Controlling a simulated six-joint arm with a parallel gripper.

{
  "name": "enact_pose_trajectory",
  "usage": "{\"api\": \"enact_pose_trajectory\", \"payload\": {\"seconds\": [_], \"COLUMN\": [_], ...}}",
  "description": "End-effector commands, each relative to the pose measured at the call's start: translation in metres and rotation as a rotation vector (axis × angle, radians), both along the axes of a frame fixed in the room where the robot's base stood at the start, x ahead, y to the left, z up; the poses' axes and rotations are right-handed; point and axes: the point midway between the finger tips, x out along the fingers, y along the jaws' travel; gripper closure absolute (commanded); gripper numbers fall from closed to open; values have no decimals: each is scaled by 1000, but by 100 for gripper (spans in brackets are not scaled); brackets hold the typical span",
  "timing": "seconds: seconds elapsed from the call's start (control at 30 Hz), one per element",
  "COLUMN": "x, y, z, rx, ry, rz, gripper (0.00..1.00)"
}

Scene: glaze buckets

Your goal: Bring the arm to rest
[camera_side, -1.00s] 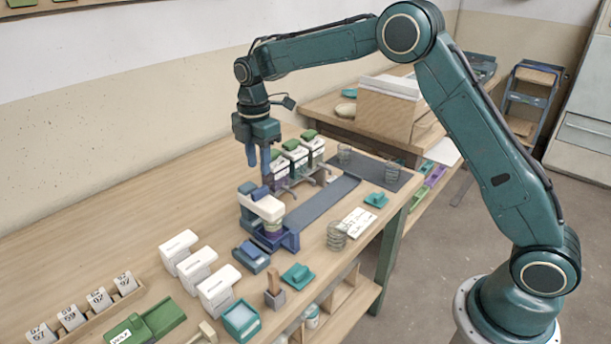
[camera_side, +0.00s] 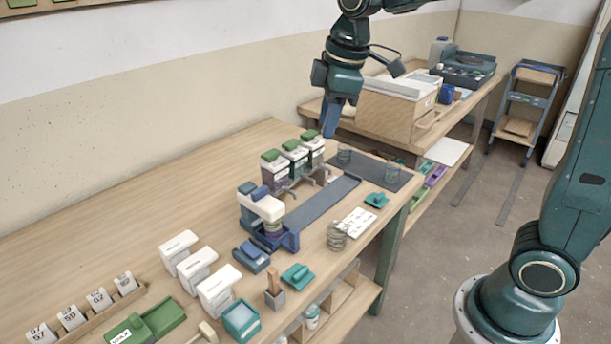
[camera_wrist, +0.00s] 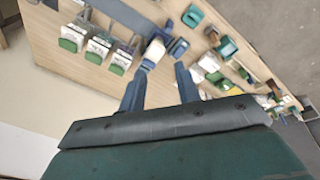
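My gripper (camera_side: 332,130) hangs in the air above and behind the far end of the workbench, fingers pointing down. In the wrist view my gripper (camera_wrist: 160,70) shows two blue fingers well apart with nothing between them. It is open and empty. Below it in the side view stand several white glaze buckets with green lids (camera_side: 294,153) in a row on the bench. They also show at the upper left of the wrist view (camera_wrist: 98,48). A blue and white device (camera_side: 264,215) stands at the end of a dark grey strip (camera_side: 318,208).
White boxes (camera_side: 197,268) and teal trays (camera_side: 241,321) stand at the near bench end. A second table holds a large carton (camera_side: 396,110) behind my gripper. The bench's left side is bare.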

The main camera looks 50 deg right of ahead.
Motion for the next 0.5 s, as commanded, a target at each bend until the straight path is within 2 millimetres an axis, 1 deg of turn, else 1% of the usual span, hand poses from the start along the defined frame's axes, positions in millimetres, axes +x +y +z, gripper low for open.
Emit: {"api": "enact_pose_trajectory", "payload": {"seconds": [0.03,0.23,0.5], "x": [-13,-56,-114], "y": [-2,-6,-11], "z": [5,13,12], "rx": [10,53,122], "ry": [-15,-64,-127], "rz": [-38,-193,-397], "gripper": [67,67,67]}}
